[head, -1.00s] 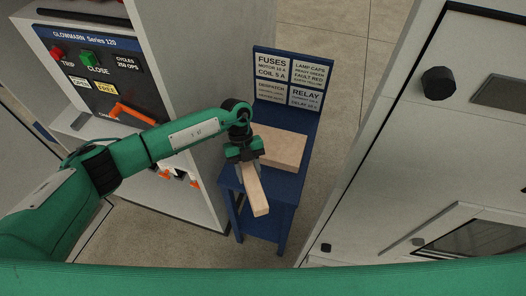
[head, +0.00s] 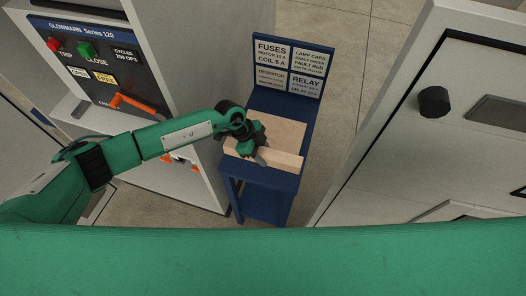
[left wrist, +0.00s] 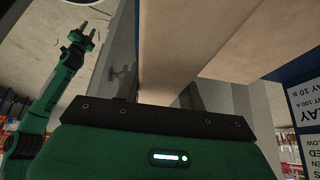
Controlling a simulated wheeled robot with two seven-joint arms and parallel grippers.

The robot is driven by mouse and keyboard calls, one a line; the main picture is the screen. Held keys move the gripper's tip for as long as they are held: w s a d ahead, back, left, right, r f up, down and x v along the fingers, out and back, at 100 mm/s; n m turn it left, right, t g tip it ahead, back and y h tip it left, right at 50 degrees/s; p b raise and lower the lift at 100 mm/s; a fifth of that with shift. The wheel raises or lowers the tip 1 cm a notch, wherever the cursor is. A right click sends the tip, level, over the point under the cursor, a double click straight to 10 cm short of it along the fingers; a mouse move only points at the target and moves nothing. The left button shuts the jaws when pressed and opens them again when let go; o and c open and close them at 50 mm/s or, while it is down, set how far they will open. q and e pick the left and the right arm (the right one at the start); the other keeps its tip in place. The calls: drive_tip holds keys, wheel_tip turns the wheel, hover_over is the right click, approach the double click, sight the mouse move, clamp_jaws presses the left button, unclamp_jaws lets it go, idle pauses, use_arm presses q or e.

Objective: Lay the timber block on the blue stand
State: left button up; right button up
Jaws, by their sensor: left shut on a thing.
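The timber block (head: 286,161) is a long pale bar lying crosswise over the front of the blue stand's top, in the head view. My left gripper (head: 259,158) is shut on it near its middle from above. In the left wrist view the timber block (left wrist: 172,45) runs away between the fingers. The blue stand (head: 262,177) has a wider tan board or box (head: 286,133) on its top, just behind the block. I cannot tell whether the block touches the stand or hovers over it. My right gripper (left wrist: 86,36) shows open and empty in the left wrist view.
The stand's upright back carries several label plates (head: 289,66). A grey switchgear cabinet with an orange handle (head: 131,103) stands close on the left. Another cabinet (head: 394,130) with a black knob (head: 433,101) stands on the right, with a strip of floor between.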

use_arm(q)
drive_tip(key=shift+r, duration=0.15)
wheel_tip(320, 180, down, 7)
drive_tip(key=b, duration=0.3)
drive_tip(key=shift+f+b, duration=0.35)
drive_tip(key=shift+f, duration=0.1)
drive_tip(key=shift+f, duration=0.15)
drive_tip(key=shift+f, duration=0.45)
drive_tip(key=o, duration=1.1)
drive_tip(key=shift+o, duration=0.9)
drive_tip(key=shift+r, duration=0.1)
